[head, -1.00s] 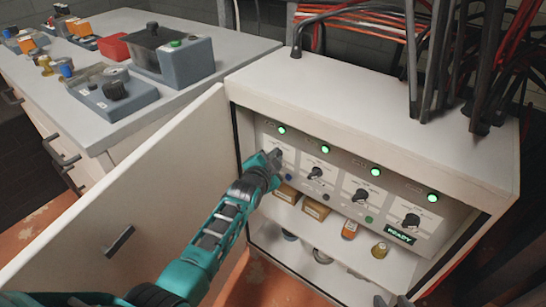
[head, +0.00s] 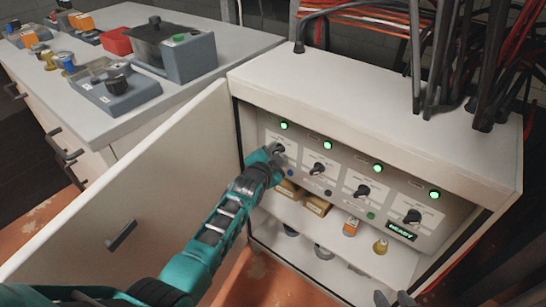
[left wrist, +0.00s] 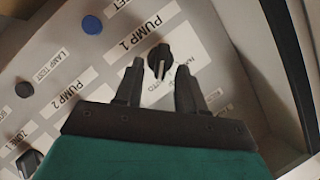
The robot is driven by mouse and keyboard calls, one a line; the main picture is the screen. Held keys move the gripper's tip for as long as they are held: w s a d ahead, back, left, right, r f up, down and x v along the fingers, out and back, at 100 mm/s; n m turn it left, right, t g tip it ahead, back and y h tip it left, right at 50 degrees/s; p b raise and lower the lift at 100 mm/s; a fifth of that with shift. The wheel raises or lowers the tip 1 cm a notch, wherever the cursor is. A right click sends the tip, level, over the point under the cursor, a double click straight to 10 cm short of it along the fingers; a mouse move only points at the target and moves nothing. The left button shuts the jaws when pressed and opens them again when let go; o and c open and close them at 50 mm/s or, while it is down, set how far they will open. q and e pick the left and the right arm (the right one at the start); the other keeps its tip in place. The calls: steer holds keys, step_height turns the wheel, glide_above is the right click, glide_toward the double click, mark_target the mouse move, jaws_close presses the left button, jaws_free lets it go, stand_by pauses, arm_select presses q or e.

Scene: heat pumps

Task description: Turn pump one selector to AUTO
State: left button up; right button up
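The pump one selector, a black knob (left wrist: 159,60), sits beside the PUMP 1 label (left wrist: 145,32) in the left wrist view. In the head view this knob (head: 280,148) is leftmost in the panel row, partly hidden by my gripper. My left gripper (left wrist: 159,80) is open, its two fingers apart, with the knob just ahead of and between the tips. I cannot tell whether they touch it. In the head view my left gripper (head: 274,157) is at the panel.
The white cabinet (head: 370,110) has its door (head: 140,190) swung open to the left of my arm. More black knobs (head: 317,169) and several green lamps line the panel. A shelf below holds small boxes (head: 317,206) and bottles. A workbench (head: 215,95) stands behind left.

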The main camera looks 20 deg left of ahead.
arm_select(q)
steer(key=p+v, duration=0.5)
steer(key=v, duration=0.7)
steer(key=shift+s+r, duration=0.15)
steer(key=shift+s, duration=0.25)
arm_select(e)
steer(key=shift+d+r, duration=0.15)
steer(key=shift+r, duration=2.35)
arm_select(q)
steer(key=s+r+n+g+p, duration=0.1)
steer(key=s+r+n+p, duration=0.1)
steer(key=s, duration=0.4)
steer(key=s+r+n+g+h+p, duration=0.1)
steer(key=s+r+n+p, duration=0.1)
steer(key=s+p, duration=0.3)
steer(key=s+r+n+g+p, duration=0.2)
steer(key=s+n+p, duration=0.1)
steer(key=s, duration=0.5)
steer(key=shift+s+d+n+p, duration=0.25)
steer(key=shift+n+p, duration=0.05)
steer(key=shift+n, duration=0.1)
arm_select(e)
step_height(320, 180, up, 6)
steer(key=s+d+h, duration=0.1)
steer(key=d, duration=0.1)
steer(key=shift+s+d+r, duration=0.15)
steer(key=shift+s+d, duration=0.15)
steer(key=shift+d, duration=0.1)
